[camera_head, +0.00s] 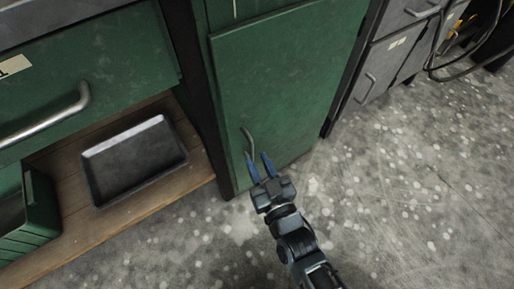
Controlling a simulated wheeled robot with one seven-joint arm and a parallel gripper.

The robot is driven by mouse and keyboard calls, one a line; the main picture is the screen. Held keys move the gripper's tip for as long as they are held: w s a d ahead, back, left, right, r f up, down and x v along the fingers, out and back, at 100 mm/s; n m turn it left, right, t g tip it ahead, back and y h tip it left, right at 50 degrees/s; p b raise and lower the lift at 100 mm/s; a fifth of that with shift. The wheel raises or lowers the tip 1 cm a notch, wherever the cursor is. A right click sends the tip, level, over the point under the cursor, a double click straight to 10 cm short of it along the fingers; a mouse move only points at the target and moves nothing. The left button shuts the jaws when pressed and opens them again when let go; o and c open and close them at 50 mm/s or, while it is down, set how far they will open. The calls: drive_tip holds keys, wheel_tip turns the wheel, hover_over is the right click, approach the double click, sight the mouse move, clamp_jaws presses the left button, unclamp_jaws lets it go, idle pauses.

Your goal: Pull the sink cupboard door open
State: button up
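The green cupboard door (285,85) stands in the middle of the head view and looks closed. Its curved metal handle (248,141) is near the door's lower left edge. My gripper (257,164) comes up from the lower right, with its two blue fingers spread apart. The fingertips are close to the handle's lower end. I cannot tell whether they touch it or whether the handle's end lies between them.
A wooden shelf (182,193) at the left holds a grey metal tray (136,160) and a green crate (42,205). A green drawer (115,65) is above it. Grey cabinets (378,72) and dark hoses (462,62) are at the upper right. Speckled floor (410,190) at the right is clear.

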sight(252, 152)
drive_tip(key=shift+b+x, duration=0.55)
drive_tip(key=shift+x, duration=1.9)
drive_tip(key=shift+a, duration=0.1)
clamp_jaws()
